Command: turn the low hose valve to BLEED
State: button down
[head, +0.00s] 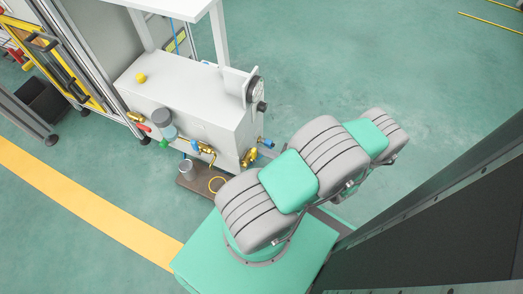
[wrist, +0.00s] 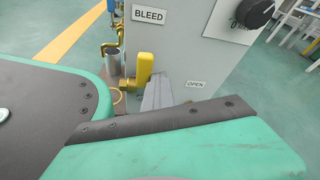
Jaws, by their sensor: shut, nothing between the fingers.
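The low hose valve has a yellow lever (wrist: 144,70) and a brass body in the wrist view. The lever stands upright, just under the BLEED label (wrist: 149,15). The OPEN label (wrist: 195,84) is lower, to its right. In the head view the valve (head: 250,157) is at the cabinet's lower near corner. My gripper (wrist: 158,82) shows as grey fingers, shut and empty, just right of the lever's lower part. I cannot tell if they touch it. The teal and dark housing in front hides the rest of the gripper; my arm hides it in the head view.
The pale cabinet (head: 183,85) has a dark knob (wrist: 256,12) higher on the labelled face. A brown tray (head: 192,183) lies below. The floor right of the cabinet is clear.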

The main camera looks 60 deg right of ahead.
jog(key=shift+w+a, duration=0.1)
jog(key=shift+a, duration=0.45)
jog(key=d+b, duration=0.3)
jog(key=d, duration=0.2)
jog(key=s+a+p, duration=0.1)
jog(key=s+p, duration=0.2)
jog(key=s, duration=0.6)
jog(key=shift+s+a, duration=0.25)
jog(key=shift+a, duration=0.05)
